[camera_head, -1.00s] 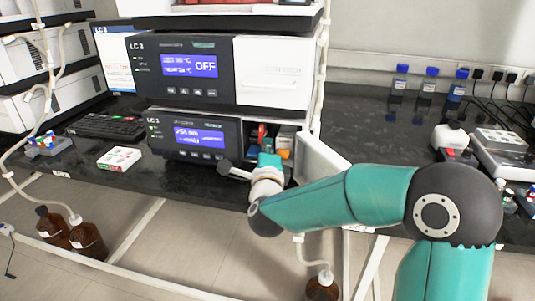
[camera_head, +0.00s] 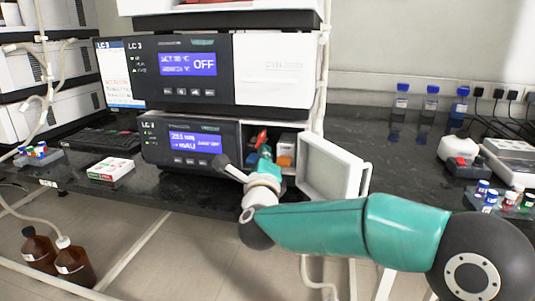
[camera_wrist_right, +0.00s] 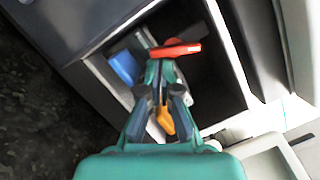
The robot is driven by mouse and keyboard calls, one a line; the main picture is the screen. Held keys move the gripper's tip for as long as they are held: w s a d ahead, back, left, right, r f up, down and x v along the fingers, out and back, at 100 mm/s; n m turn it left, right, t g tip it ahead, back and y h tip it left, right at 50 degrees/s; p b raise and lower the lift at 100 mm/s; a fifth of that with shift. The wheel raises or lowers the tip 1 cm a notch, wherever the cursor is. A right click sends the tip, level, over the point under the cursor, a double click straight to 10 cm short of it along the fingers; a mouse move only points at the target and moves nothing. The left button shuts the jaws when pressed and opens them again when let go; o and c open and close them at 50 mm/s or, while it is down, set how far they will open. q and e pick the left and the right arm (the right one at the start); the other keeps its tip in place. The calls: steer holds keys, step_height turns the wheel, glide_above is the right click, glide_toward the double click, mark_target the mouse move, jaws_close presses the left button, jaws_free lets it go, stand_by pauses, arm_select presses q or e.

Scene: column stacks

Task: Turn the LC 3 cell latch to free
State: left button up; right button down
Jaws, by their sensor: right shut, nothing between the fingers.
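The LC 3 stack has an upper unit (camera_head: 190,66) with a screen reading OFF and a lower unit (camera_head: 190,144) with a lit screen. The lower unit's compartment at the right is open, its white door (camera_head: 331,167) swung out to the right. A red lever (camera_head: 262,137), apparently the cell latch, shows inside; in the wrist view the red lever (camera_wrist_right: 175,50) lies across, just beyond the fingertips. My right gripper (camera_head: 264,163) reaches into the opening, shut and empty; its fingers show in the wrist view (camera_wrist_right: 163,85). Contact with the lever cannot be told. My left gripper is out of view.
An orange and white item (camera_head: 286,155) sits in the compartment's right side. A blue item (camera_wrist_right: 125,67) is at the left in the wrist view. A small white box (camera_head: 111,169) lies on the dark bench at left. Blue-capped bottles (camera_head: 430,101) stand at the back right.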

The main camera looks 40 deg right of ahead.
steer(key=shift+s+a, duration=0.1)
steer(key=v, duration=1)
steer(key=shift+s+a+f, duration=0.15)
steer(key=shift+s+a, duration=0.05)
steer(key=c, duration=1.7)
jaws_free()
steer(key=shift+s+a, duration=0.2)
steer(key=shift+s, duration=0.1)
steer(key=o, duration=0.3)
steer(key=shift+s+a+f, duration=0.1)
steer(key=shift+s, duration=0.05)
steer(key=shift+o, duration=0.7)
steer(key=shift+s+n, duration=0.1)
steer(key=shift+n, duration=0.4)
steer(key=a+r+n+g+h+p, duration=0.2)
steer(key=a+r+n+g+p, duration=0.3)
steer(key=n+p, duration=1.25)
steer(key=shift+m+t, duration=0.7)
steer(key=shift+m, duration=0.15)
steer(key=x, duration=0.5)
steer(key=p+x, duration=0.1)
steer(key=x, duration=0.4)
steer(key=f+p+x, duration=0.1)
steer(key=x, duration=0.4)
steer(key=shift+w, duration=0.5)
